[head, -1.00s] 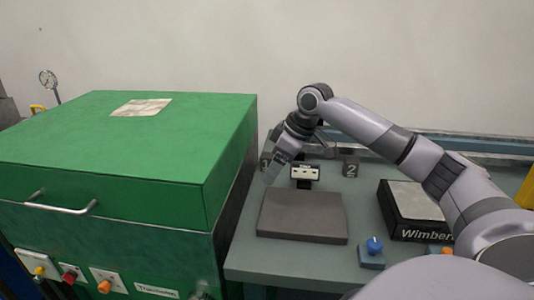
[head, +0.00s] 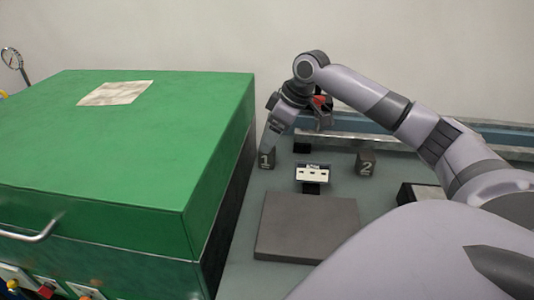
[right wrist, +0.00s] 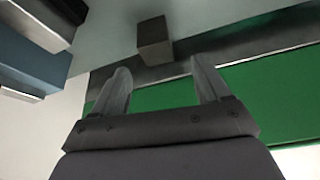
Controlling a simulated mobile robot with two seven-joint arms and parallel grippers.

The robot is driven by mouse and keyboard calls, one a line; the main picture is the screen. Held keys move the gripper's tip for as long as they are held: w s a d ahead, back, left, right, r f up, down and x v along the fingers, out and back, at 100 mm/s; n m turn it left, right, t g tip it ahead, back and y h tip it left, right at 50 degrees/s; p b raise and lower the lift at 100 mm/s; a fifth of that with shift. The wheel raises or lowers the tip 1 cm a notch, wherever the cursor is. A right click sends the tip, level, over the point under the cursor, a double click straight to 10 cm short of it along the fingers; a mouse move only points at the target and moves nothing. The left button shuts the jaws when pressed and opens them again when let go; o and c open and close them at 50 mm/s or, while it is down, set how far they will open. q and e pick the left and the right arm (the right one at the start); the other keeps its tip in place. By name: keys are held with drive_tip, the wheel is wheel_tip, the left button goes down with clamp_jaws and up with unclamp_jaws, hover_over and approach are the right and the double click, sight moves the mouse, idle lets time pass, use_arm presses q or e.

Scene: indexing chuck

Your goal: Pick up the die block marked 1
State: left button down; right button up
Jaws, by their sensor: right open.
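The die block marked 1 (head: 266,160) is a small dark cube with a pale numeral, standing on the grey bench close to the green machine's side. My right gripper (head: 269,145) points down at it in the head view, its finger tips right by the block's top. In the right wrist view the open, empty fingers (right wrist: 160,65) have a dark block (right wrist: 154,38) just beyond their tips, roughly in line with the gap; its numeral does not show. My left gripper is in neither view.
The green machine (head: 130,135) rises close left of block 1. A block marked 2 (head: 366,163) stands to the right, with a small white-faced stand (head: 313,175) between. A dark flat plate (head: 305,228) lies in front. A rail (head: 345,140) runs behind.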

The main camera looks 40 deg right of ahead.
sight(267, 157)
drive_tip(key=x, duration=0.6)
drive_tip(key=shift+s+d+f, duration=0.15)
drive_tip(key=shift+s+d, duration=0.1)
drive_tip(key=shift+d, duration=0.05)
drive_tip(key=c, duration=1.3)
clamp_jaws()
